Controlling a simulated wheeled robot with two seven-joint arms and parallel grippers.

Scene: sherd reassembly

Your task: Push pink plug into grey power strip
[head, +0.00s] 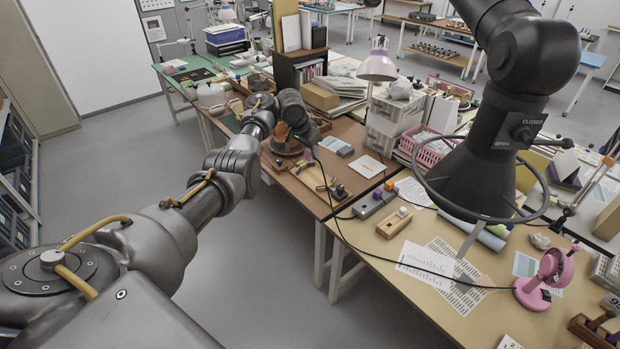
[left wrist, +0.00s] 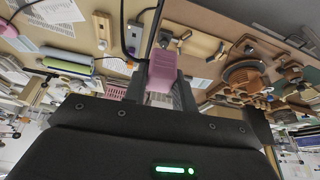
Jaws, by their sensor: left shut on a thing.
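My left gripper (left wrist: 164,85) is shut on the pink plug (left wrist: 162,72), which sits between its fingers in the left wrist view. In the head view the left gripper (head: 309,141) hangs over the brown desk, and the held plug is small there. A black cord runs from the plug toward the pink fan (head: 548,275). The grey power strip (head: 368,208) lies on the tan table near its left edge, with a purple plug (head: 390,185) at its far end. The strip also shows in the left wrist view (left wrist: 133,38). The held plug is apart from the strip. My right gripper is out of view.
A wooden block (head: 394,224) with a pale knob lies beside the strip. A large black extraction hood (head: 480,175) with a ring hangs over the tan table. Printed sheets (head: 428,264) lie in front. A pink basket (head: 430,148) and a lamp (head: 378,65) stand behind.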

